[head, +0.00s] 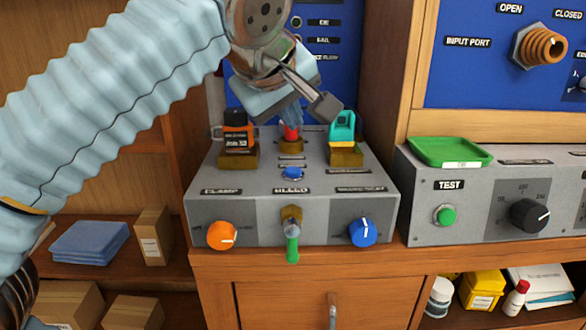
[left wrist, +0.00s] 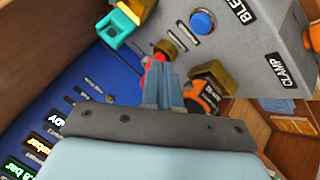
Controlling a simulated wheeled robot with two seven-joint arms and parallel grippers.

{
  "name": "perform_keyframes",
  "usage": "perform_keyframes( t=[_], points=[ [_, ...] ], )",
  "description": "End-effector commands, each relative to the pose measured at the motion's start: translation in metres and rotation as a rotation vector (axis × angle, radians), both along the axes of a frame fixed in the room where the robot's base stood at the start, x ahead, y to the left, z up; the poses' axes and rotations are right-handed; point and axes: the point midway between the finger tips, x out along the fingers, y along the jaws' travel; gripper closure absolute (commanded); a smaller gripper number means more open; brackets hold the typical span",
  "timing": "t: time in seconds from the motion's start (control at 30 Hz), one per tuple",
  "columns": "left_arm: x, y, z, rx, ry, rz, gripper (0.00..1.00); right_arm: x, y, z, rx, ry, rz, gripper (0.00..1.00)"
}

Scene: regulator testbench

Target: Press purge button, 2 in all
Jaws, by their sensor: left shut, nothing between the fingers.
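A grey test box holds a small blue button (head: 292,173) on its sloped top; it also shows in the left wrist view (left wrist: 203,22). Behind it is a red part (head: 291,133) in a brass fitting, which also shows in the left wrist view (left wrist: 156,64). The small labels are too blurred to tell which is the purge button. My right gripper is not in view.
An orange-and-black part (head: 238,130) and a teal clip (head: 342,127) stand in brass holders either side. The box front (head: 260,232) has an orange knob (head: 222,235), a green-tipped lever (head: 292,246) and a blue knob (head: 363,232). A green tray (head: 449,150) lies right.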

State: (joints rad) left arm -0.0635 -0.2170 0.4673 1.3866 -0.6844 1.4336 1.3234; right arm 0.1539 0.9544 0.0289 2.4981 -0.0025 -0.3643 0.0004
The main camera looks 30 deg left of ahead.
Motion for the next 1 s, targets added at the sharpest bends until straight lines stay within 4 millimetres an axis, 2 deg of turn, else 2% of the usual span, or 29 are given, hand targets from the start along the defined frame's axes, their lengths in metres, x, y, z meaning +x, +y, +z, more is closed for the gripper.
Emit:
perform_keyframes(
  t=[0.67,1.0],
  points=[
    [0.0,0.001,0.002,-0.005,0.009,-0.03,1.0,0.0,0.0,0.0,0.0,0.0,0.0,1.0],
    [0.002,0.005,0.032,-0.012,0.016,-0.448,1.0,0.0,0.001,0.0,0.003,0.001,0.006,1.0]
  ],
)
